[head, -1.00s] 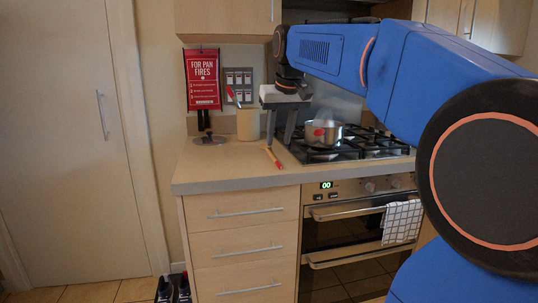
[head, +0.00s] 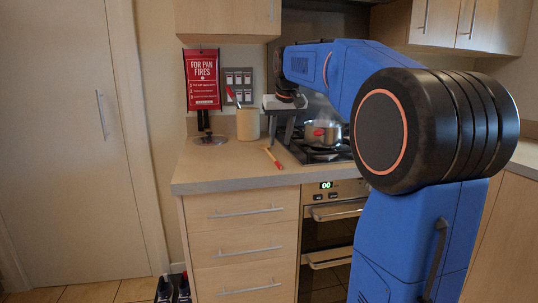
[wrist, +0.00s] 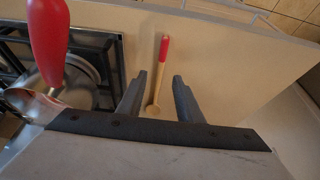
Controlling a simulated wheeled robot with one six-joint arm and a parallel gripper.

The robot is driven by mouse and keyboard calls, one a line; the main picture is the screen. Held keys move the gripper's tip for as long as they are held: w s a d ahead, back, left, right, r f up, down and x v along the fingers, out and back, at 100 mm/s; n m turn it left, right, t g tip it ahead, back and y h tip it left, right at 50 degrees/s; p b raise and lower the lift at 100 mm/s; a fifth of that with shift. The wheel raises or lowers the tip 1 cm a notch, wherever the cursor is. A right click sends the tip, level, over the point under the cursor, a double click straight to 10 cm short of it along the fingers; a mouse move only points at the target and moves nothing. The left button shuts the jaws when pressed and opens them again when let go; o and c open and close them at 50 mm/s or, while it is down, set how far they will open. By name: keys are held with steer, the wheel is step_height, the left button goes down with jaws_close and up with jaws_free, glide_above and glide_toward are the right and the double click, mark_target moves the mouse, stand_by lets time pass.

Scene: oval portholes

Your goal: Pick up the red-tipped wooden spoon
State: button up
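The red-tipped wooden spoon (head: 272,158) lies on the countertop just left of the hob, its red tip towards the counter's front edge. It also shows in the wrist view (wrist: 157,82), with the red tip at the top and the bowl end lower down. My gripper (head: 278,134) is above the counter beside the hob, over the spoon's far end. In the wrist view my gripper (wrist: 161,84) is open, its two dark fingers apart. The spoon lies between them in the picture, near the left finger, below the gripper and not held.
A pot (head: 321,132) with a red handle stands on the gas hob (head: 318,154), right of my gripper. The counter (head: 225,170) left of the spoon is clear.

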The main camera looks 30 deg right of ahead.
mark_target(275, 159)
steer(key=shift+w+x, duration=0.15)
steer(key=shift+x, duration=1.95)
steer(key=shift+w+x, duration=0.2)
steer(key=shift+x, duration=1.9)
steer(key=shift+a+r, duration=0.1)
steer(key=shift+r, duration=0.05)
steer(key=shift+c, duration=0.6)
jaws_close()
